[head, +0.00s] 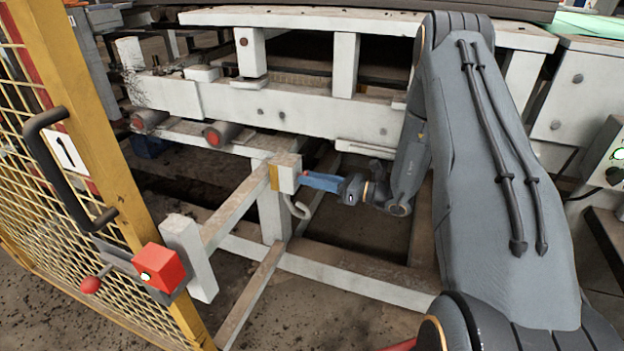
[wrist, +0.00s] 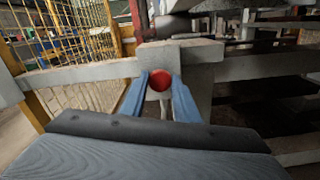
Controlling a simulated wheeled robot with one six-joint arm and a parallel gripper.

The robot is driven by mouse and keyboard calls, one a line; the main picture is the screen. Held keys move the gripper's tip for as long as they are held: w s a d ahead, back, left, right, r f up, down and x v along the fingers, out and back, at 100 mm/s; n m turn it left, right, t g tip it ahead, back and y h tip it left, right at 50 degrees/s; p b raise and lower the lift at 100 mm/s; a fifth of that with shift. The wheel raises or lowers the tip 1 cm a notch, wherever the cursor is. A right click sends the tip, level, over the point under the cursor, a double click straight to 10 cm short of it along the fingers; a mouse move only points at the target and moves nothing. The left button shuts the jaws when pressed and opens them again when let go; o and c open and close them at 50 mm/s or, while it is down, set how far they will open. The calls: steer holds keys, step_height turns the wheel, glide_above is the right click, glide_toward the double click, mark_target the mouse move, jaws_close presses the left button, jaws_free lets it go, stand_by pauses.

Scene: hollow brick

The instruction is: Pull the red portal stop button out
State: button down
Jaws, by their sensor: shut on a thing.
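The red stop button (wrist: 160,81) is round and faces me in the wrist view, on the front of a pale box (wrist: 185,52). In the head view, the box (head: 288,173) has a yellow side and sits on a white post; only a speck of red shows there beside the fingertips. My gripper (wrist: 160,84) has its two blue fingers on either side of the button, shut on it. In the head view, my gripper (head: 306,177) reaches in from the right to the box's face. How far out the button stands cannot be told.
A yellow mesh gate (head: 75,150) with a black handle (head: 62,160) stands at the left. A red box (head: 160,268) and a red knob (head: 91,284) are on its latch. White frame rails (head: 340,283) run below my arm. A white machine frame (head: 290,105) is behind.

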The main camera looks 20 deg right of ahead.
steer(key=shift+s+d, duration=0.3)
steer(key=shift+d, duration=0.05)
steer(key=c, duration=1.3)
jaws_free()
steer(key=shift+d, duration=0.15)
steer(key=shift+c, duration=0.2)
steer(key=v, duration=0.7)
steer(key=shift+s+d+p, duration=0.25)
steer(key=shift+s+p, duration=0.05)
steer(key=shift+p, duration=0.1)
steer(key=shift+a, duration=0.1)
